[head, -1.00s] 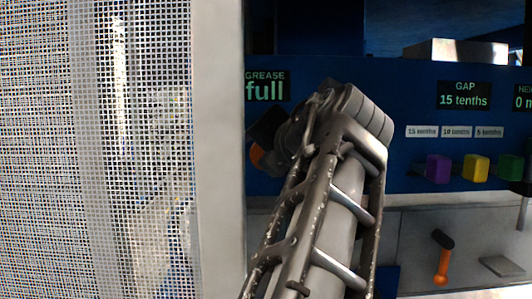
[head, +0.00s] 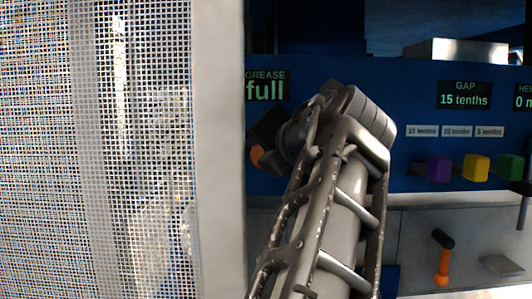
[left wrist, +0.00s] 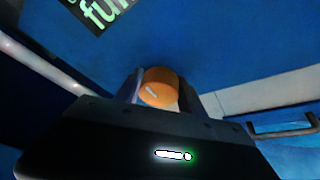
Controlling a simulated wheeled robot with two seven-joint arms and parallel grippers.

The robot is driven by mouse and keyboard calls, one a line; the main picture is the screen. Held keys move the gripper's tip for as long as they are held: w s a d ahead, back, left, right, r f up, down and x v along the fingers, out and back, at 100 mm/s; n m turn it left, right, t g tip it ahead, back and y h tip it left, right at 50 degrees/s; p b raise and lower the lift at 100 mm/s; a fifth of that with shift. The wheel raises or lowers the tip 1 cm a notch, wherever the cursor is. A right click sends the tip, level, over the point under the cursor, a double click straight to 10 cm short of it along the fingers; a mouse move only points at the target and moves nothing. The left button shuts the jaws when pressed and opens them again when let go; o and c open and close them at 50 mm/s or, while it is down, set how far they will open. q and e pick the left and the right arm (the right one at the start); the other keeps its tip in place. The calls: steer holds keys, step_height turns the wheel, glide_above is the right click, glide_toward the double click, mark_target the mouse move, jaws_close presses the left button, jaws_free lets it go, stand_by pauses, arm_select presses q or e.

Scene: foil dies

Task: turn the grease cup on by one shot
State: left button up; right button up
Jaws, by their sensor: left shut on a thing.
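The grease cup is an orange round knob with a small pale mark on its face; it shows in the left wrist view (left wrist: 160,88). In the head view only a sliver of the orange cup (head: 257,156) shows, as my left gripper covers the rest. My left gripper (head: 264,148) is shut on the cup, with one finger on each side of it in the left wrist view (left wrist: 160,95). The grease display (head: 266,88) above the cup reads "full". My right gripper is in neither view.
A mesh guard (head: 130,150) with a pale post (head: 218,150) stands close on the left. To the right are a gap display (head: 465,95) reading 15 tenths, purple (head: 439,169), yellow (head: 475,168) and green (head: 509,167) blocks, and an orange-and-black handle (head: 442,262).

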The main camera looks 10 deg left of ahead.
arm_select(q)
steer(key=shift+f+m+y, duration=0.1)
steer(key=shift+m+y, duration=0.5)
steer(key=shift+m, duration=0.4)
steer(key=shift+m+t+y+b, duration=0.65)
steer(key=shift+m+b, duration=0.55)
steer(key=shift+m, duration=0.4)
steer(key=o, duration=1.4)
steer(key=shift+c, duration=0.2)
steer(key=shift+d, duration=0.1)
